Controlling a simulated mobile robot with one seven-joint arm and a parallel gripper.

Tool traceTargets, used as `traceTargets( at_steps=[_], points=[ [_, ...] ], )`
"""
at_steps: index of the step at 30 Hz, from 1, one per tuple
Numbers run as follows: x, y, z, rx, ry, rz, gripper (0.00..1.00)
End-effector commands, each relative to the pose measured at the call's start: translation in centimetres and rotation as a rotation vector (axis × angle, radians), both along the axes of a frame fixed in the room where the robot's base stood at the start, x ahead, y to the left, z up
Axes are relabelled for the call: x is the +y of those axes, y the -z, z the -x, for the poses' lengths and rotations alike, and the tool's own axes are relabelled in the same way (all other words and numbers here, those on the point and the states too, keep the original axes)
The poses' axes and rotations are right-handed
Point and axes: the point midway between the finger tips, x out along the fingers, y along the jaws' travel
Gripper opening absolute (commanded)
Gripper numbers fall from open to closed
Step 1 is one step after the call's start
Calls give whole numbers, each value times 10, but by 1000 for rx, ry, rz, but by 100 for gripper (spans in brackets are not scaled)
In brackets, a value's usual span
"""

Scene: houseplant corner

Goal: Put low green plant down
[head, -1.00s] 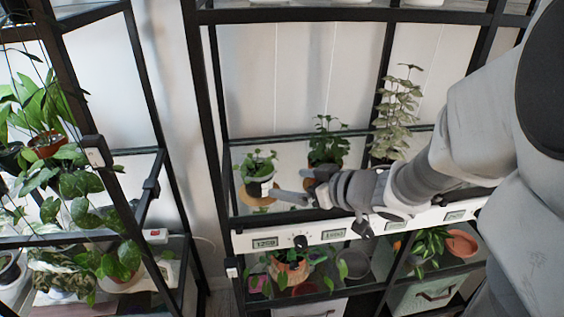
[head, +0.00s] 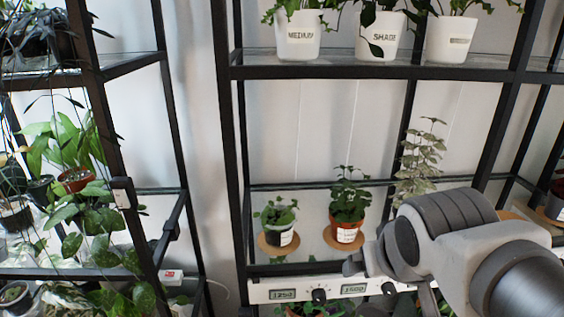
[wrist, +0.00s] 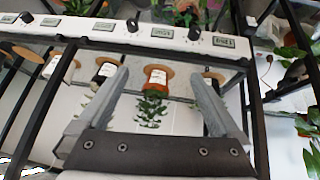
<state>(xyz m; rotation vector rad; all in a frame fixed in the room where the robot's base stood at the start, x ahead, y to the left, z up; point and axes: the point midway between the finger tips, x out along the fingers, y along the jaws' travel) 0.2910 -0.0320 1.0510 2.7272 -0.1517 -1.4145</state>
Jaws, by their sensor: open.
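The low green plant (head: 277,213) stands upright in a small dark pot with a white label in the head view. Its pot rests on a round cork-coloured saucer (head: 271,245) on the glass middle shelf, at the left end. In the wrist view, which looks upside down, my gripper (wrist: 157,75) is open with nothing between its fingers. It is pulled back from the shelf, apart from the plants. The low plant is mostly hidden behind the right finger there. In the head view, my arm hides most of the gripper.
A bushier plant in a red-brown pot (head: 347,233) stands to the right on its own saucer, with a tall pale plant (head: 420,160) beyond it. White labelled pots (head: 297,40) line the shelf above. A black rack post (head: 232,150) is close on the left. A control strip (head: 330,288) runs along the front.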

Motion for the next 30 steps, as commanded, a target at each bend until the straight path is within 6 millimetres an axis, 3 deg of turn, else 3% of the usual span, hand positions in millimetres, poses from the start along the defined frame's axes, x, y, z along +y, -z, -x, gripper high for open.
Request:
traceTargets(
  at_steps=[3, 7, 20, 26, 30],
  points=[
    [19, 2, 26, 67, -25, -62, 100],
    [30, 3, 41, 110, -47, -100, 100],
    [33, 0, 45, 122, -52, -107, 100],
    [33, -29, 45, 122, -52, -107, 100],
    [33, -63, 45, 122, -51, -108, 100]
  ],
)
